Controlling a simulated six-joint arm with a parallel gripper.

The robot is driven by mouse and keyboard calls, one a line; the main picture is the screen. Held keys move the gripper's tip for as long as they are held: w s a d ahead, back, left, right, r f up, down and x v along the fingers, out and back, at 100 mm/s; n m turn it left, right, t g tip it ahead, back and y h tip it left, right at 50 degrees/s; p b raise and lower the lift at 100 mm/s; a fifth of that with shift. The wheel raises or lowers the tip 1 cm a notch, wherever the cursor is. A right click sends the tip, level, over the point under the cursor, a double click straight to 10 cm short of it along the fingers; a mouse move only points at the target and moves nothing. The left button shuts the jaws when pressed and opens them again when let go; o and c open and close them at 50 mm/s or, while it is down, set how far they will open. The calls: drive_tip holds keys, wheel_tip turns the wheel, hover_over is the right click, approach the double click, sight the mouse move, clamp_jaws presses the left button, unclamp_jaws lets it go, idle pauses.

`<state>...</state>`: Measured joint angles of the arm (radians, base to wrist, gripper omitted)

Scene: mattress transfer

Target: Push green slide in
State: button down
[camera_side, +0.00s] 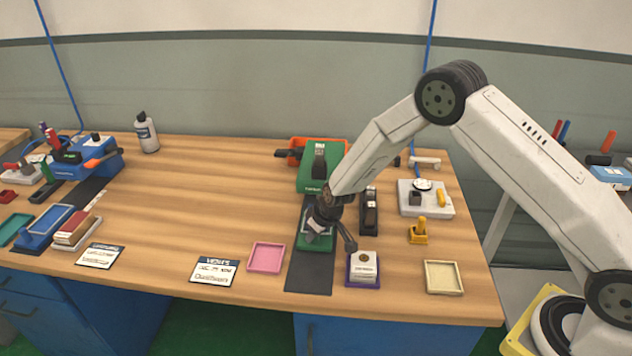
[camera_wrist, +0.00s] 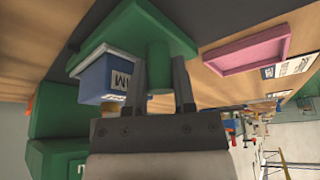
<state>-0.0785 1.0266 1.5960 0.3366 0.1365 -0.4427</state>
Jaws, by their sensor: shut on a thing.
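The green slide (camera_side: 316,247) lies on a dark mat in front of the green housing (camera_side: 318,175). In the wrist view the slide's flat plate (camera_wrist: 150,22) fills the top, with an upright green post (camera_wrist: 158,68) on it. My gripper (camera_side: 322,215) is above the slide in the side view and hides much of it. In the wrist view my gripper's fingers (camera_wrist: 159,75) are shut on the post, one on each side. A blue-and-white box (camera_wrist: 105,78) sits on the plate beside the left finger. The green housing (camera_wrist: 58,125) is at lower left there.
The dark mat (camera_side: 308,281) extends to the table's front edge. A pink tray (camera_side: 266,257) is left of the slide. A purple holder with a white block (camera_side: 363,268) and a black device (camera_side: 369,210) are close on the right. The table's left middle is clear.

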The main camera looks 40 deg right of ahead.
sight(326, 233)
idle(0.6)
drive_tip(key=shift+w+d+r, duration=0.1)
drive_tip(key=shift+w+d, duration=1.55)
drive_tip(key=shift+w, duration=0.05)
drive_tip(key=c, duration=0.7)
unclamp_jaws()
drive_tip(key=shift+d, duration=0.1)
drive_tip(key=shift+c, duration=0.2)
drive_tip(key=shift+s, duration=0.1)
drive_tip(key=v, duration=0.7)
drive_tip(key=shift+s+r, duration=0.1)
drive_tip(key=shift+r, duration=0.2)
